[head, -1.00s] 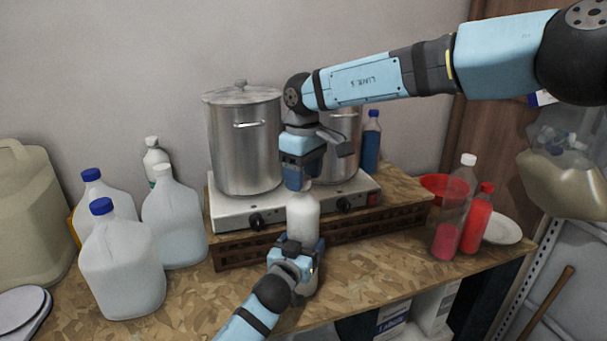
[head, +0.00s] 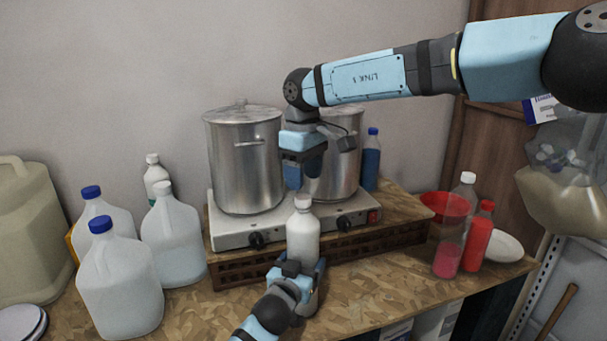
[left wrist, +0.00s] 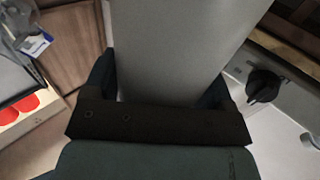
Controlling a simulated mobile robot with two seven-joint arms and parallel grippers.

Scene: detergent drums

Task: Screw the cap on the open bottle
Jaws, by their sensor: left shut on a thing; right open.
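A white bottle (head: 303,236) stands upright near the table's front edge, with a white cap (head: 303,201) on its neck. My left gripper (head: 298,272) is shut around the lower part of the bottle. In the left wrist view the bottle (left wrist: 180,45) fills the upper middle between the fingers. My right gripper (head: 303,176) is open above the cap, pointing down, with a gap between them. How tightly the cap sits cannot be told.
Two steel pots, one at the left (head: 243,160), stand on a white hot plate (head: 230,233) behind the bottle. White jugs (head: 120,285) stand at left. A red-filled bottle (head: 478,238), a clear bottle (head: 450,240) and a red bowl (head: 447,207) are at right.

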